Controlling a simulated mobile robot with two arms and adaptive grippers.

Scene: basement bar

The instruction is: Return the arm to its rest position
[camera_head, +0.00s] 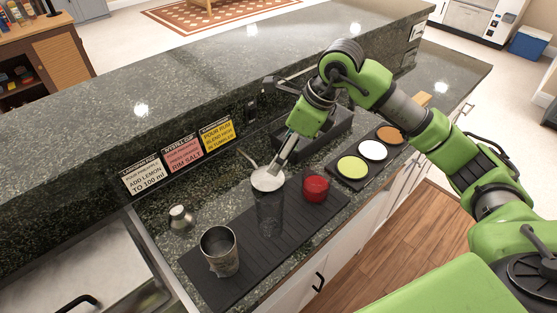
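My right arm reaches in from the right, and its gripper (279,163) points down at a pale round piece with a thin handle (268,180), which looks like a strainer. This piece sits at the top of a tall clear glass (269,213) on the dark ribbed mat (205,286). The fingertips are at or just above the pale piece. I cannot tell whether they touch it or how far apart they are. My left gripper is out of view.
A small metal cup (182,219) is behind left. A tray with green, white and brown rounds (352,168) lies right. A raised counter ledge (150,110) runs behind.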

